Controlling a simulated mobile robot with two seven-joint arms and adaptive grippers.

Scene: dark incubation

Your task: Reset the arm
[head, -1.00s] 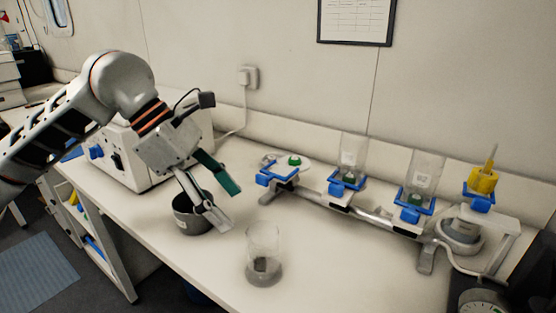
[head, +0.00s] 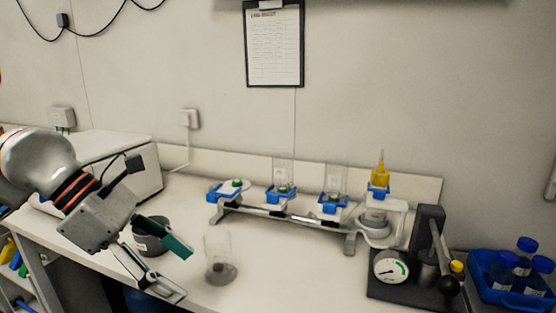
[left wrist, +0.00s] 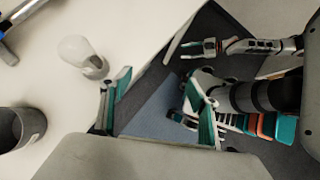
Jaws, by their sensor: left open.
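My left arm comes in from the left in the head view. Its gripper (head: 184,273) is open and empty, with its teal-padded fingers apart. It is in front of a dark grey pot (head: 152,246) and left of a clear glass beaker (head: 218,248). In the left wrist view, the open fingers (left wrist: 158,90) have nothing between them. The pot (left wrist: 20,128) and beaker (left wrist: 82,55) stand on the bench to the left there.
A rail stand (head: 290,217) with blue clamps runs along the back of the white bench. A black gauge press (head: 410,265) and a blue tray of capped bottles (head: 485,273) stand right. A white machine (head: 130,160) stands behind my left arm.

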